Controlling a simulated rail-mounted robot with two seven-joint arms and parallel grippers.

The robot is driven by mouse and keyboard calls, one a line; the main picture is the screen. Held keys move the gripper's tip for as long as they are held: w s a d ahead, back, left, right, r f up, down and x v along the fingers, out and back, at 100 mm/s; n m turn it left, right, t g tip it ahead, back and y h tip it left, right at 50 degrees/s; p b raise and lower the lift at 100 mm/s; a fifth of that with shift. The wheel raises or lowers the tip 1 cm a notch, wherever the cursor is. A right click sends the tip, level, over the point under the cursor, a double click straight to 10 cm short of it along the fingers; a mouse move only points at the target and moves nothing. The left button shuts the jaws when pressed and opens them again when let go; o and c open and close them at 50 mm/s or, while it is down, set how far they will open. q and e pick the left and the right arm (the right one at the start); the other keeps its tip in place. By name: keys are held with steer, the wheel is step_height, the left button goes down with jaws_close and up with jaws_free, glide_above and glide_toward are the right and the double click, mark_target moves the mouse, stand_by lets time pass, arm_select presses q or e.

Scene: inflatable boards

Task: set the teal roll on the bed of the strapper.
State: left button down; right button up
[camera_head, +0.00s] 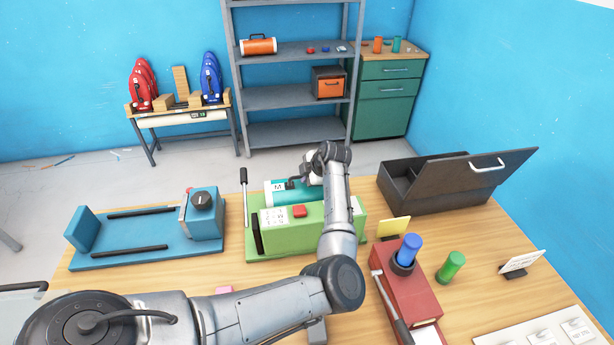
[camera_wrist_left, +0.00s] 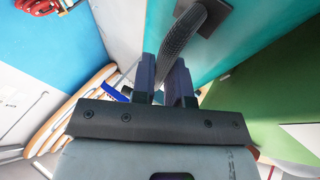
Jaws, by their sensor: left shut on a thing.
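The teal roll (camera_head: 292,198) has a white end with an "M" label and shows at the far side of the green strapper (camera_head: 335,212), partly hidden behind its raised front body. In the left wrist view the roll's teal surface (camera_wrist_left: 232,45) fills the upper right, with a black strap handle (camera_wrist_left: 185,42) standing from it. My left gripper (camera_head: 296,182) is above the roll, partly hidden by its own wrist. In the left wrist view its fingers (camera_wrist_left: 166,82) are shut on the strap handle. I cannot tell whether the roll touches the bed.
A blue machine (camera_head: 150,235) stands left of the strapper. An open black case (camera_head: 430,185) stands right. A red device (camera_head: 408,285) holding a blue cylinder and a green cylinder (camera_head: 451,266) are at the front right. A lever (camera_head: 244,200) stands at the strapper's left edge.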

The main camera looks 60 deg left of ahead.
arm_select(q)
steer(key=shift+w, duration=0.1)
steer(key=c, duration=1.1)
jaws_free()
steer(key=v, duration=1.2)
steer(key=shift+r+p, duration=0.1)
steer(key=shift+p, duration=0.3)
